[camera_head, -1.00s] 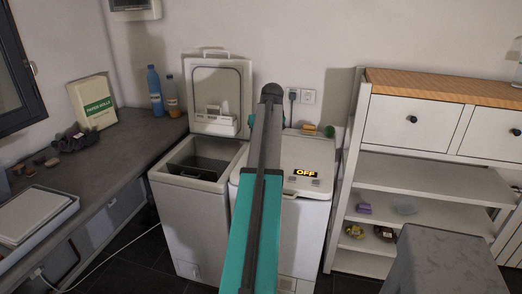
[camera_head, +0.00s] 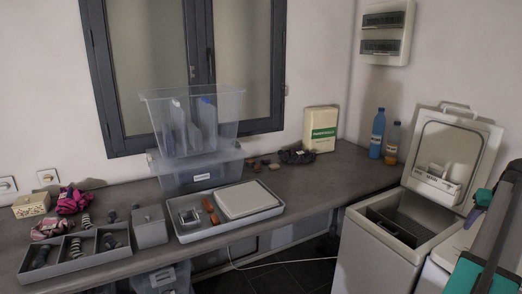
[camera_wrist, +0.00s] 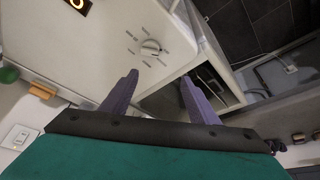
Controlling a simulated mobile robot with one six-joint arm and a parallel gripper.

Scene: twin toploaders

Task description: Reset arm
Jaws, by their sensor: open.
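My gripper (camera_wrist: 160,95) shows in the wrist view with its two purple fingers spread apart and nothing between them.
A grey counter (camera_head: 300,190) runs along the wall under the window. It bears clear bins (camera_head: 190,120), a tray (camera_head: 225,225) with a white board, a compartment box (camera_head: 70,262), a paper pack (camera_head: 320,130) and bottles (camera_head: 378,133). Dark floor shows between counter and machine.

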